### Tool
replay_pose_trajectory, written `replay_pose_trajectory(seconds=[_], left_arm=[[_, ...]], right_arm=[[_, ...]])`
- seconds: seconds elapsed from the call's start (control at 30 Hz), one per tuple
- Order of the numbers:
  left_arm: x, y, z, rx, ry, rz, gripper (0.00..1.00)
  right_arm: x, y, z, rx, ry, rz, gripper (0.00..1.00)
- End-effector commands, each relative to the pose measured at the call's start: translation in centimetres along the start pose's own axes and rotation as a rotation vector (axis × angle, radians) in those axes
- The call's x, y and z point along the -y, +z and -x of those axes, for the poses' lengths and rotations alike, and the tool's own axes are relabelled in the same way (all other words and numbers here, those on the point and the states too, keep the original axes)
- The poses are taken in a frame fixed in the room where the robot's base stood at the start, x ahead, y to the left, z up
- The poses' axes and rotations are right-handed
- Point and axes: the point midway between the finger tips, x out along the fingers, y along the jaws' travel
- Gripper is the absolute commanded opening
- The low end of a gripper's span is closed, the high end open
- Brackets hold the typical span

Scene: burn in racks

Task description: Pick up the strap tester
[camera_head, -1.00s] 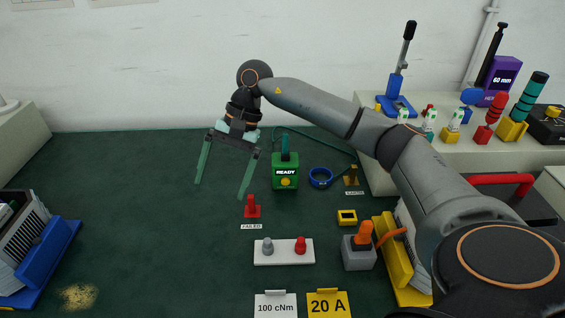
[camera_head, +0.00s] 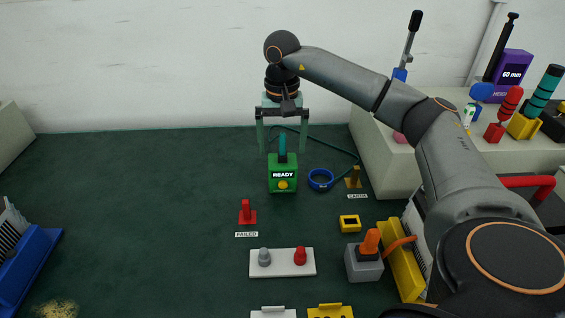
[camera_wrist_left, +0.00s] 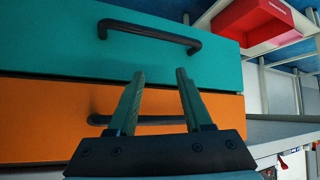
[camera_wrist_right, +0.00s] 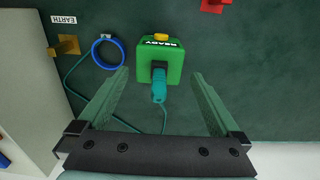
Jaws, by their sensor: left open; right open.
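The strap tester is a green box (camera_head: 283,184) reading READY, with a yellow button and an upright teal handle (camera_head: 282,148). It stands on the dark green mat. My right gripper (camera_head: 282,152) is open above it, fingers pointing down on either side of the handle's line. In the right wrist view the green box (camera_wrist_right: 160,60) and handle (camera_wrist_right: 159,88) show between the open fingers, which appear not to touch them. My left gripper (camera_wrist_left: 160,74) is open and empty, in front of teal and orange drawers; it is not in the head view.
A blue wrist band (camera_head: 320,180) with a teal cord lies right of the tester, beside the brass EARTH post (camera_head: 354,178). A red FAILED post (camera_head: 247,213) and a white tray (camera_head: 283,263) stand nearer. A pale raised bench (camera_head: 385,165) is at right.

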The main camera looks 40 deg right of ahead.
Motion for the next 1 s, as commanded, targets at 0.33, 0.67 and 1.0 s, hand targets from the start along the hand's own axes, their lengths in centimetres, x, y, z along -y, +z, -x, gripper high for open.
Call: replay_pose_trajectory(seconds=[0.33,0.67,1.0], left_arm=[[-0.2,0.3,-0.4,0.006,0.005,-0.002,0.50],[-0.2,0.3,-0.4,0.007,0.006,-0.002,0.50],[-0.3,0.3,-0.4,0.005,0.007,-0.002,0.50]], right_arm=[[-0.2,-0.1,-4.6,0.002,0.001,0.000,1.00],[-0.1,-0.1,-4.7,0.001,0.000,0.000,0.90],[-0.1,-0.1,-4.6,0.001,0.000,0.000,0.52]])
